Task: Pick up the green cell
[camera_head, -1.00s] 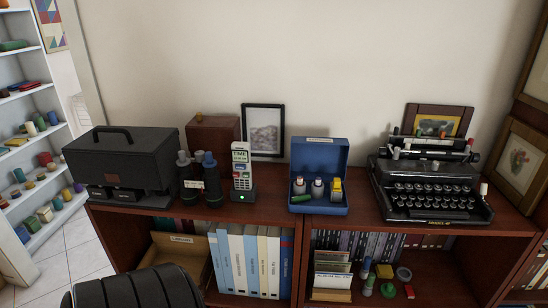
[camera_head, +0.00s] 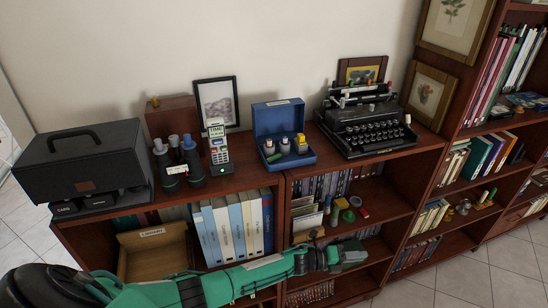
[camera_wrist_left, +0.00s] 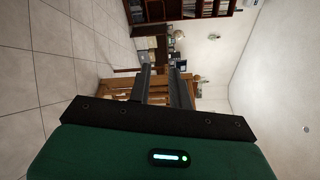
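A small dark green cylinder, which looks like the green cell (camera_head: 274,157), lies at the front left of the open blue box (camera_head: 303,160) on top of the bookcase in the head view. It appears to be at the box's edge; I cannot tell if it lies in or on it. My left gripper (camera_head: 346,254) is lower and to the right of it, in front of the shelves, apart from it. In the wrist view the left gripper's two dark fingers (camera_wrist_left: 164,88) stand apart with nothing between them. The cell does not show there. My right gripper is not in view.
The blue box holds several small bottles. A cordless phone (camera_head: 218,149), dark bottles (camera_head: 192,159) and a black case (camera_head: 84,167) stand to its left; a typewriter (camera_head: 365,124) stands to its right. More green pieces (camera_head: 334,213) lie on the shelf below.

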